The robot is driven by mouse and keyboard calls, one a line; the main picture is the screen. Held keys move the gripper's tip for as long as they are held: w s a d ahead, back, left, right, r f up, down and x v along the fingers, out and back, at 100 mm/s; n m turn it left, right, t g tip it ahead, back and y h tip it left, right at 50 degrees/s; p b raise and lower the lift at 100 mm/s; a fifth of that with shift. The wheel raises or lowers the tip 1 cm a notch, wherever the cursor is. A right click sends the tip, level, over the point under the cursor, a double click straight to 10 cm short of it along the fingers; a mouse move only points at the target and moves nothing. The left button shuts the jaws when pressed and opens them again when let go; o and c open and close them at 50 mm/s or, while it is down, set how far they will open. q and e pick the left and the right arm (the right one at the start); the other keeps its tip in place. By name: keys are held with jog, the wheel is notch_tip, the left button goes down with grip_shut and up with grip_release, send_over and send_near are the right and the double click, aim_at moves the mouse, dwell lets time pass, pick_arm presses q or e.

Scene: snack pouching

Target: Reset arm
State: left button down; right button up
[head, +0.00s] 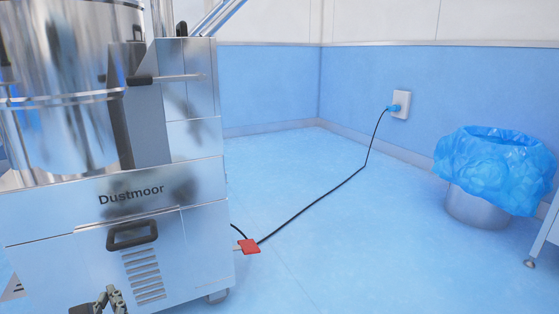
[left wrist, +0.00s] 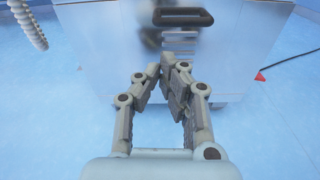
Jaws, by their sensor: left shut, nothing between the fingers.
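My left gripper (head: 108,299) shows at the bottom left of the head view, in front of the lower panel of a steel machine (head: 85,240) marked "Dustmoor". In the left wrist view the same gripper (left wrist: 165,72) is shut and empty, its fingers drawn together at the tips. Behind it in that view is the machine's front (left wrist: 110,45) with its dark handle. I cannot tell the exact gap between fingertips and panel. My right gripper is in neither view.
A black cable (head: 320,198) runs across the blue floor from a red tag (head: 249,247) by the machine to a wall socket (head: 401,104). A bin with a blue liner (head: 490,165) stands at right. A ribbed hose (left wrist: 28,22) hangs at upper left in the wrist view.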

pick_arm(q)
jog(key=s+d+m+g+h, duration=0.2)
jog(key=s+d+m+h, duration=0.3)
jog(key=s+m, duration=0.8)
jog(key=s+d+m+g+h, duration=0.2)
jog(key=s+d+m+h, duration=0.45)
jog(key=m, duration=1.25)
jog(key=s+a+f+m+g+y+p, duration=0.2)
jog(key=s+a+f+m+g+p, duration=0.15)
jog(key=s+m+p, duration=0.35)
jog(key=s+a+f+m+g+y+p, duration=0.1)
jog(key=s+a+f+m+g+p, duration=0.2)
jog(key=p, duration=0.6)
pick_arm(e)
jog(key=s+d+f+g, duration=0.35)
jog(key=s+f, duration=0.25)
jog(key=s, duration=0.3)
pick_arm(q)
jog(key=s+a+g+p, duration=0.2)
jog(key=s+g+p, duration=0.2)
jog(key=s+p, duration=0.9)
jog(key=s, duration=0.4)
jog(key=shift+s, duration=0.3)
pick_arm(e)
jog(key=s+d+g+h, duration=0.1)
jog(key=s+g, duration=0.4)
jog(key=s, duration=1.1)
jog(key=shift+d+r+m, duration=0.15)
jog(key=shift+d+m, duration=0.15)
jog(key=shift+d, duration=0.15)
